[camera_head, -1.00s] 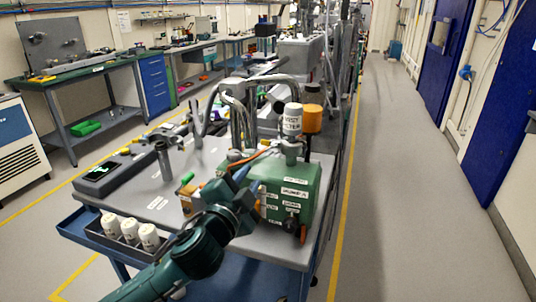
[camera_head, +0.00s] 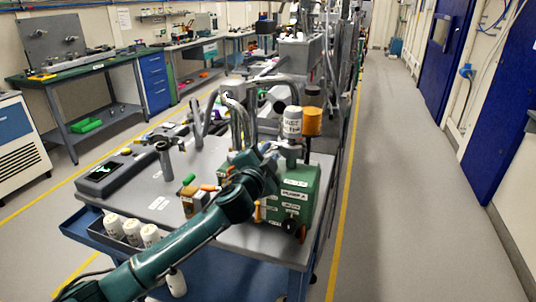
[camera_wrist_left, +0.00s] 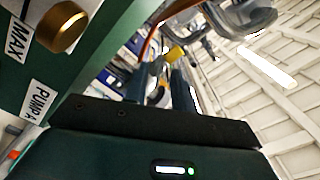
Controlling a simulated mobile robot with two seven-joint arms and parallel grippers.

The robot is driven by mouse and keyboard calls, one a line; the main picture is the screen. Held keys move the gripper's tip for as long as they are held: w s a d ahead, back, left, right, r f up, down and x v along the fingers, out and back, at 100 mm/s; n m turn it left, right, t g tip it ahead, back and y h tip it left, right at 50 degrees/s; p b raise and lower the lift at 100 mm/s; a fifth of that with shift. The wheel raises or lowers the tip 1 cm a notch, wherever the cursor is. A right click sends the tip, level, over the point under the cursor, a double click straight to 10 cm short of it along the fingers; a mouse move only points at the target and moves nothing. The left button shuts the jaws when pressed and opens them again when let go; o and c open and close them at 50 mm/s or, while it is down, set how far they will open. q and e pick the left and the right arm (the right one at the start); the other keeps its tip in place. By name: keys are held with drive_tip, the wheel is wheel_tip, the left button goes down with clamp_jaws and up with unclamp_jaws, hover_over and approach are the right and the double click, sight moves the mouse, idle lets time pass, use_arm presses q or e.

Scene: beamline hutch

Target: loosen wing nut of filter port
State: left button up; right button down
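The green pump (camera_head: 292,200) stands on the near end of the cart, with its labels facing me. My left gripper (camera_head: 268,153) is over the pump's left top side. In the wrist view its two dark blue fingers (camera_wrist_left: 160,85) are apart, with no object clearly held between them. A small yellow part (camera_wrist_left: 174,53) shows beyond the fingers. I cannot make out the wing nut. My right gripper is out of view.
An amber cylinder (camera_head: 312,121) stands right of the canister, with grey pipes (camera_head: 240,118) to the left. An orange hose (camera_wrist_left: 150,42) passes near the fingers. White bottles (camera_head: 132,232) sit in a side tray. The aisle (camera_head: 420,210) on the right is clear.

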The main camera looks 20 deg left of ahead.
use_arm(q)
clamp_jaws()
idle(0.3)
drive_tip(key=shift+f, duration=0.1)
drive_tip(key=n+b, duration=0.1)
drive_tip(key=n, duration=0.2)
drive_tip(key=shift+n, duration=0.4)
drive_tip(key=n, duration=0.6)
drive_tip(key=shift+p, duration=0.35)
